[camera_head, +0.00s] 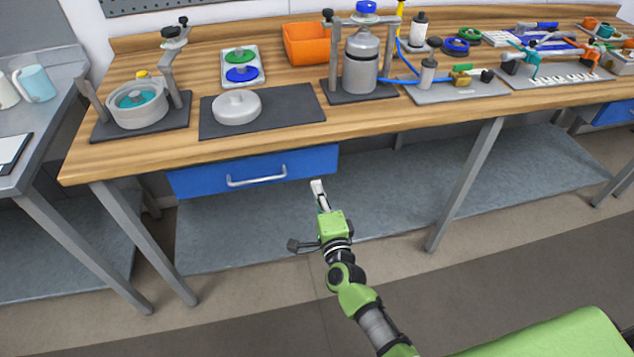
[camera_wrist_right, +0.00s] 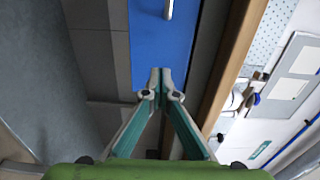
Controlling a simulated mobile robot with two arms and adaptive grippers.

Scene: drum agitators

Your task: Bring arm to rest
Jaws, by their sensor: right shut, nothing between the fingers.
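My right gripper (camera_head: 318,188) is in front of the workbench, below the tabletop edge and near the right end of the blue drawer (camera_head: 215,178). The right arm is green and dark grey and reaches up from the bottom of the head view. In the right wrist view the two fingers of the gripper (camera_wrist_right: 159,78) meet at their tips, with nothing between them. The blue drawer (camera_wrist_right: 150,45) lies beyond the fingertips there. My left gripper is not in either view.
The wooden workbench (camera_head: 270,143) carries a teal-filled round vessel (camera_head: 140,105), a grey disc (camera_head: 237,107) on a dark mat, an orange bin (camera_head: 306,44) and a metal canister (camera_head: 361,62). A grey lower shelf (camera_head: 240,230) runs under it. The floor in front is clear.

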